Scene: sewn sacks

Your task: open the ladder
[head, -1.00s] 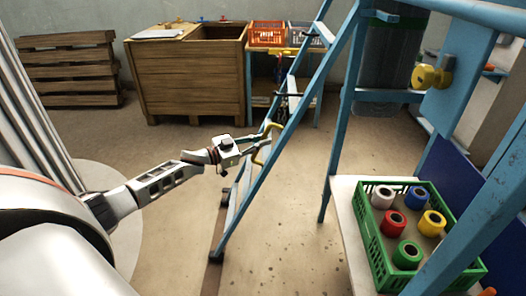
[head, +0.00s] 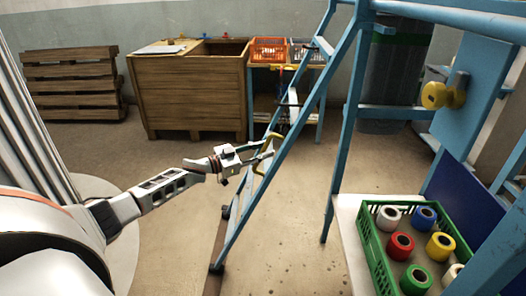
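A blue stepladder (head: 310,95) with slanting rails and treads stands mid-view on the floor. A bent yellow handle (head: 274,136) sits at its left-hand rail. My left gripper (head: 266,151) reaches in from the left at this handle. Its fingers look spread apart, with the handle close to or between them; I cannot tell whether they touch it. The ladder's far side is partly hidden behind its near rail. My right gripper is not in view.
A green crate (head: 375,262) with several coloured rolls stands at the lower right, beside blue framework. A wooden box (head: 190,90), stacked pallets (head: 72,85) and an orange crate (head: 268,50) stand at the back. Floor left of the ladder is clear.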

